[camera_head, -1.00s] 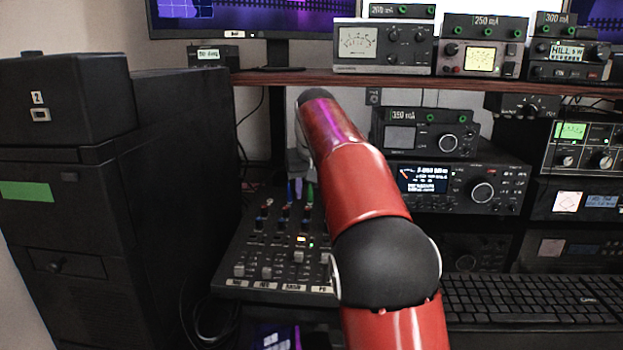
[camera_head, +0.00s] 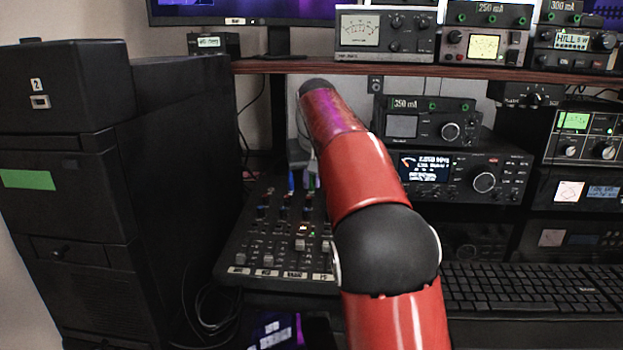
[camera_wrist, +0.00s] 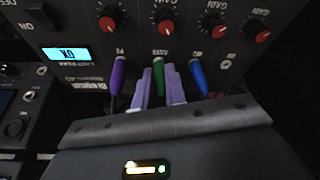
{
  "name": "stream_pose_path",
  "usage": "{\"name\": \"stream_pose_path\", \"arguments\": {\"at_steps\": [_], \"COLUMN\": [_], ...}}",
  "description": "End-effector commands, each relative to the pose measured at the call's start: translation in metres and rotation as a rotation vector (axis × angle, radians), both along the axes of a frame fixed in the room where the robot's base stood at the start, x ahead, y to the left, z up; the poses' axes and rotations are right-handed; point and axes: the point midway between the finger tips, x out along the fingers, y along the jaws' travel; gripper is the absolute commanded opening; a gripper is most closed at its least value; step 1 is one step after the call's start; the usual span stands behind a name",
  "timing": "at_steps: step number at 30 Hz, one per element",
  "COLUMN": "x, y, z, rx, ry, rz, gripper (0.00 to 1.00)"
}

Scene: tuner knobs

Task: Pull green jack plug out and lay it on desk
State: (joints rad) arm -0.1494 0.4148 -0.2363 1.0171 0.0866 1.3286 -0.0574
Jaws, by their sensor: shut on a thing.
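The green jack plug (camera_wrist: 158,72) stands in the mixer panel between a purple plug (camera_wrist: 118,75) and a blue plug (camera_wrist: 197,76). My gripper (camera_wrist: 159,84) has its two pale purple fingers on either side of the green plug, shut on it. The plug's top end is at the panel, level with its neighbours; its socket is hidden. In the head view the green plug (camera_head: 311,182) shows small beside the blue plug (camera_head: 291,181), under my gripper, which is largely hidden by my red arm.
The black mixer (camera_head: 262,245) has knobs (camera_wrist: 167,27) close to the plugs. A black tower (camera_head: 180,180) stands at left. Radio gear (camera_head: 460,180) and a keyboard (camera_head: 540,290) are at right. A wooden shelf (camera_head: 290,67) runs above. Little bare desk shows.

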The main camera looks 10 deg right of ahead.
Motion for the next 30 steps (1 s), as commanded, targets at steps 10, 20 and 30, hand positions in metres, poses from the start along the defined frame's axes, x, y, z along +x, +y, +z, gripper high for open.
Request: {"name": "stream_pose_path", "arguments": {"at_steps": [10,20,30], "x": [-0.001,-0.002,-0.003], "y": [0.0,0.001,0.001], "z": [0.014,0.022,0.032], "rx": [0.0,0.0,0.0], "ry": [-0.005,-0.004,-0.003], "rz": [0.0,0.0,0.0], "gripper": [0.0,0.0,0.0]}}
